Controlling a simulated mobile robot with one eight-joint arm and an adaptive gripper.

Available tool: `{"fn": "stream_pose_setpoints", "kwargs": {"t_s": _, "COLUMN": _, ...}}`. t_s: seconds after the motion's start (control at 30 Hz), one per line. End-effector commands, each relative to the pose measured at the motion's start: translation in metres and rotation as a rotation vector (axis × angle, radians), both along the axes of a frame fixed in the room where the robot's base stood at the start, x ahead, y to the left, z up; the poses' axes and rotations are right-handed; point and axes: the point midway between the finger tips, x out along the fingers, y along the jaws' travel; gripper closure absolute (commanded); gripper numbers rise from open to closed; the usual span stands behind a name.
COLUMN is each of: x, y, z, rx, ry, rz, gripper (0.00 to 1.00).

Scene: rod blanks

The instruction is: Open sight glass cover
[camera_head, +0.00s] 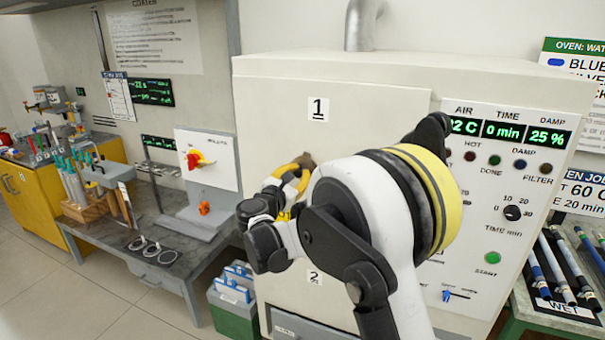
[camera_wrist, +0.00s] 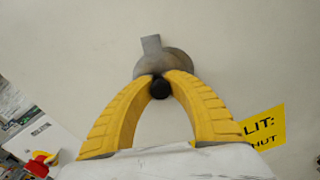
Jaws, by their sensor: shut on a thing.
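The sight glass cover (camera_wrist: 176,60) is a round grey metal disc with a short tab at its top, on the pale oven front in the wrist view. In the head view it is a small brownish piece (camera_head: 306,160) below the "1" label, partly hidden by my gripper. My gripper (camera_head: 300,168) has yellow fingers; they also fill the middle of the wrist view (camera_wrist: 160,82). Their tips are closed around a small black knob (camera_wrist: 160,89) at the disc's lower edge. The glass behind the disc is not visible.
The oven (camera_head: 270,100) has a control panel (camera_head: 500,190) on its right, with dials and a green start button. A grey bench (camera_head: 150,240) with a white-fronted device stands on the left. A rack of rods (camera_head: 570,265) is at the right edge. My arm hides the oven's middle.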

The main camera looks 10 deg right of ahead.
Motion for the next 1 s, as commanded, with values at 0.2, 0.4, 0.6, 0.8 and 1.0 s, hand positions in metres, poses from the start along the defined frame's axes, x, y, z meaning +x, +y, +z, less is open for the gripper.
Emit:
{"fn": "stream_pose_setpoints", "kwargs": {"t_s": 0.2, "x": 0.005, "y": 0.01, "z": 0.006, "rx": 0.165, "ry": -0.121, "rz": 0.002, "gripper": 1.0}}
{"fn": "stream_pose_setpoints", "kwargs": {"t_s": 0.4, "x": 0.009, "y": 0.016, "z": 0.012, "rx": 0.319, "ry": -0.233, "rz": 0.002, "gripper": 1.0}}
{"fn": "stream_pose_setpoints", "kwargs": {"t_s": 0.6, "x": 0.012, "y": 0.02, "z": 0.018, "rx": 0.466, "ry": -0.339, "rz": 0.001, "gripper": 1.0}}
{"fn": "stream_pose_setpoints", "kwargs": {"t_s": 0.8, "x": 0.014, "y": 0.023, "z": 0.024, "rx": 0.588, "ry": -0.427, "rz": 0.0, "gripper": 1.0}}
{"fn": "stream_pose_setpoints", "kwargs": {"t_s": 1.0, "x": 0.015, "y": 0.024, "z": 0.028, "rx": 0.675, "ry": -0.49, "rz": -0.001, "gripper": 1.0}}
